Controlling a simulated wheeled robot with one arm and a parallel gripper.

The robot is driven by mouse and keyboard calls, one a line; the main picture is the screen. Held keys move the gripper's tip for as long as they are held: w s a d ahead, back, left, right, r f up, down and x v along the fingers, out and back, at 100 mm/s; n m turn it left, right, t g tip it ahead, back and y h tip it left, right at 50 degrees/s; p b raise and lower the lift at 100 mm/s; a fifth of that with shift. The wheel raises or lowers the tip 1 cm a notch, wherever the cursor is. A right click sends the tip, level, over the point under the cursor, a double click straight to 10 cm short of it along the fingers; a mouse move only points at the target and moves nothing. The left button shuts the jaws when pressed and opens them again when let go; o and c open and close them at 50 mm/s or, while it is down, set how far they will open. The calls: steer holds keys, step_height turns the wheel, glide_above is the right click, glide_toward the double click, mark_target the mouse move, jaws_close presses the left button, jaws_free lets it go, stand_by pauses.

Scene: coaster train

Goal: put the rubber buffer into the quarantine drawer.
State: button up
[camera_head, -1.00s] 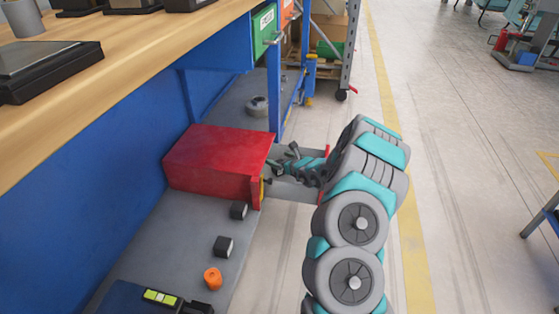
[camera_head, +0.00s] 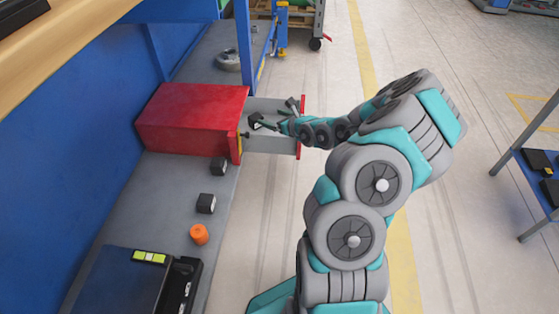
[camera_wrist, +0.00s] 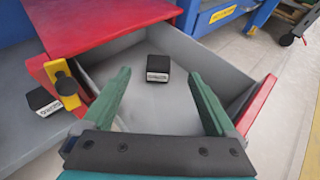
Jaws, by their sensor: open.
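A red cabinet (camera_head: 190,118) on the grey lower shelf has its grey drawer (camera_head: 270,146) pulled out; I take this as the quarantine drawer. In the wrist view, a black block with a white label, seemingly the rubber buffer (camera_wrist: 158,68), lies on the floor of the open drawer (camera_wrist: 185,45). The buffer also shows in the head view (camera_head: 255,120). My gripper (camera_head: 277,113) is over the drawer. Its green fingers are spread wide in the wrist view (camera_wrist: 158,88), with the buffer beyond the tips and apart from them.
Two similar black blocks (camera_head: 218,166) (camera_head: 206,203) and an orange cylinder (camera_head: 199,234) stand on the shelf in front of the cabinet. A yellow latch with a black knob (camera_wrist: 66,88) is on the cabinet's front edge. A dark case (camera_head: 125,280) lies nearer.

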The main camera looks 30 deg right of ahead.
steer(key=a+r+n+y, duration=0.7)
steer(key=a+r+n, duration=0.3)
steer(key=a+r, duration=0.7)
steer(key=s+a+r+n+g+y, duration=0.4)
steer(key=s+a+n+g, duration=0.5)
steer(key=s+a+n, duration=0.65)
steer(key=s+a+f+n+g+h, duration=0.1)
steer(key=s+f+n+g+h, duration=0.15)
steer(key=s, duration=0.75)
steer(key=s+a+f+n+g+h, duration=0.1)
steer(key=s+a+n+g+h, duration=0.2)
steer(key=s, duration=0.7)
steer(key=s+d+n+h, duration=0.1)
steer(key=s+d+h, duration=0.3)
steer(key=d, duration=0.4)
steer(key=s+d+f+n+h, duration=0.1)
steer(key=s+d+h, duration=0.3)
steer(key=s+d, duration=0.3)
steer(key=shift+d+f+n+g, duration=0.2)
steer(key=shift+d+n+g, duration=0.2)
steer(key=shift+d, duration=0.45)
